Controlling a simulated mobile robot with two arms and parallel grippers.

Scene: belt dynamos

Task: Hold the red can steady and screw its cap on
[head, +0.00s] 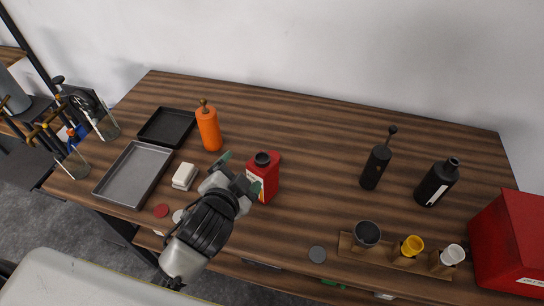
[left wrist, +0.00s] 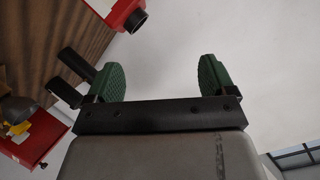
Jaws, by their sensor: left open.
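The red can (head: 269,168) stands upright near the middle of the table, with a black neck (head: 262,158) on top; I cannot tell for sure whether a cap is on it. Part of the can also shows at the top of the left wrist view (left wrist: 114,12). My left gripper (head: 240,172) is open just left of the can, its green fingertips apart and nothing seen between them (left wrist: 160,80). Loose discs lie near the front edge: a red one (head: 161,210), a pale one (head: 178,215) and a grey one (head: 317,254). I cannot tell which is the can's cap. My right gripper does not show.
An orange bottle (head: 208,130) and white block (head: 184,176) stand left of the can, beside a metal tray (head: 108,189) and black tray (head: 150,140). Black bottles (head: 375,167) (head: 435,184), a cup rack (head: 408,264) and a red box (head: 515,240) are at right. Table between is clear.

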